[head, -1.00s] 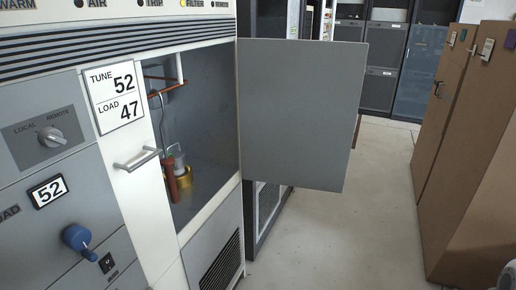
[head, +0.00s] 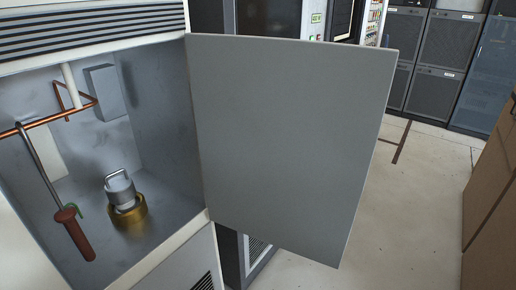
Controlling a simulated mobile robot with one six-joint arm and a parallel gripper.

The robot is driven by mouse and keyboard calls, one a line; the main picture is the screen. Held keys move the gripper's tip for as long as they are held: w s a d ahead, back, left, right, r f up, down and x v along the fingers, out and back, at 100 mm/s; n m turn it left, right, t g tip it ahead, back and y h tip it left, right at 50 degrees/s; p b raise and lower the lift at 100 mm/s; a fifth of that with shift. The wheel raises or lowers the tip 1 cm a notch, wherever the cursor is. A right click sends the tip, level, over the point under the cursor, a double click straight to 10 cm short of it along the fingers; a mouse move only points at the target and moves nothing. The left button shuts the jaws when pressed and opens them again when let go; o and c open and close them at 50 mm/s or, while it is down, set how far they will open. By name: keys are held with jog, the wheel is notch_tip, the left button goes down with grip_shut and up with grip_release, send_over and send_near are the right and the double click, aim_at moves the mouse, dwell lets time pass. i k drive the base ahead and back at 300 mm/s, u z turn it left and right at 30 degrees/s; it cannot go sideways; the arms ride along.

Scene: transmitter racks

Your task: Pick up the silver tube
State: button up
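The silver tube (head: 120,189) stands upright inside the open transmitter compartment in the head view. It is a short silver cylinder with a loop handle on top, and its lower end sits in a brass-coloured ring (head: 129,214) on the compartment floor. My gripper is not in view.
A rod with a red-brown handle (head: 74,234) hangs from a copper pipe (head: 48,121) at the compartment's front left. The open grey door (head: 290,145) sticks out to the right of the opening. Brown cabinets (head: 492,195) stand at far right. Clear floor (head: 420,200) lies between.

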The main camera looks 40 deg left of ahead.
aim_at(120, 191)
jog(key=i, duration=0.85)
jog(key=u, duration=0.35)
jog(key=k, duration=0.1)
jog(key=u, duration=2.85)
jog(key=i, duration=1.65)
jog(key=u, duration=0.05)
